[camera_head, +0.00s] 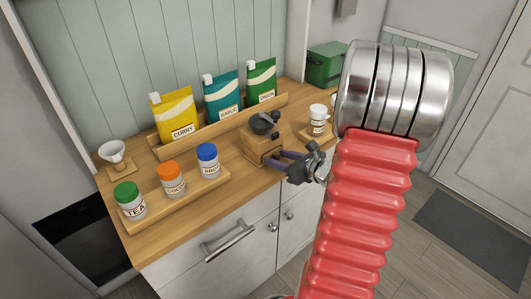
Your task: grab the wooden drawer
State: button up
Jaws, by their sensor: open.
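A small wooden grinder (262,137) with a dark metal top stands on the wooden counter, right of the jars. The wooden drawer (256,157) appears low on the grinder's front and is partly hidden by my gripper. My gripper (270,159) is open, with its purple jaws reaching left to the grinder's front. The jaws look close to the drawer, but I cannot tell whether they touch it.
Jars with green (132,209), orange (172,181) and blue lids (208,161) stand on a wooden tray. Yellow (174,115), teal (222,95) and green pouches (261,80) stand behind. A white jar (318,121) and green box (325,64) are to the right.

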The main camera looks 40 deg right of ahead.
jog(key=shift+c, duration=0.3)
grip_shut()
jog(key=shift+r, duration=0.1)
jog(key=s, duration=1.8)
jog(key=shift+d, duration=0.25)
dwell(0.3)
